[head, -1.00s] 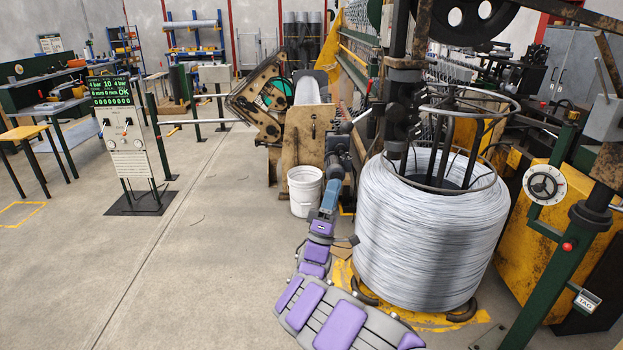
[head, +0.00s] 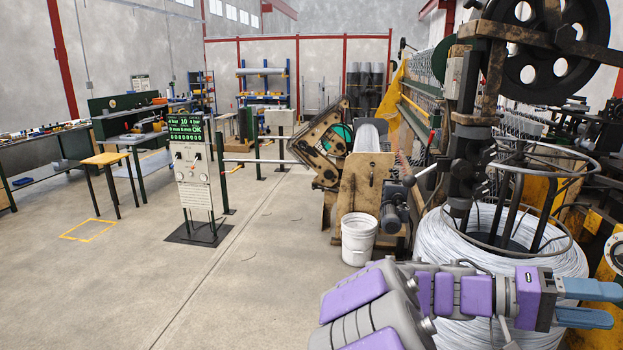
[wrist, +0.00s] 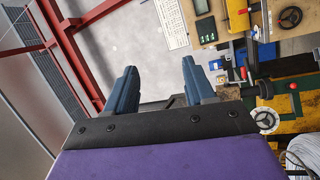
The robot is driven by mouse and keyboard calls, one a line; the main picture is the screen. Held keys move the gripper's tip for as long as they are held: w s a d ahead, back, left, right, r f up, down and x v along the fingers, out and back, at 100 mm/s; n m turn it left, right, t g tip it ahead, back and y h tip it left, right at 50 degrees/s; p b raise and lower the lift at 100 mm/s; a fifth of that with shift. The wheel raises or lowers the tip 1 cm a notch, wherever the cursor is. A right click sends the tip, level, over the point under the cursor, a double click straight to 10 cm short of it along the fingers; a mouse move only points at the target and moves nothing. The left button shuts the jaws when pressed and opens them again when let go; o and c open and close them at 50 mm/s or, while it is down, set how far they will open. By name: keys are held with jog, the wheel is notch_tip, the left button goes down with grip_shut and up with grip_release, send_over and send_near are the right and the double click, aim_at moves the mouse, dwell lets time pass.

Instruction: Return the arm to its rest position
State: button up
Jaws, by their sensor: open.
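My gripper (head: 592,304) is at the lower right of the head view, at the end of my purple and grey arm. It points to the right, with its two blue-grey fingers apart and nothing between them. The wrist view also shows the open fingers, and the picture there is turned on its side. In the head view my gripper appears in front of the large coil of silvery wire (head: 462,247) and overlaps it. I cannot tell how far apart they are.
A white bucket (head: 358,240) stands on the floor left of the coil. A dark wheel (head: 533,48) hangs over the coil. The floor at centre left is clear.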

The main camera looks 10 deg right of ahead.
jog(key=s+a+f+n+t+y, duration=0.45)
jog(key=s+a+f+y, duration=0.55)
jog(key=f, duration=0.4)
jog(key=s+a+f+n+t+y, duration=0.2)
jog(key=a+f+y, duration=0.1)
jog(key=a, duration=0.7)
jog(key=s+a+f+n+t+y, duration=0.2)
jog(key=a+f+t+y, duration=0.1)
jog(key=a, duration=0.7)
jog(key=shift+s+a+f+n+y, duration=0.3)
jog(key=shift+f+y, duration=0.3)
jog(key=shift+f, duration=0.25)
jog(key=shift+w+d, duration=0.1)
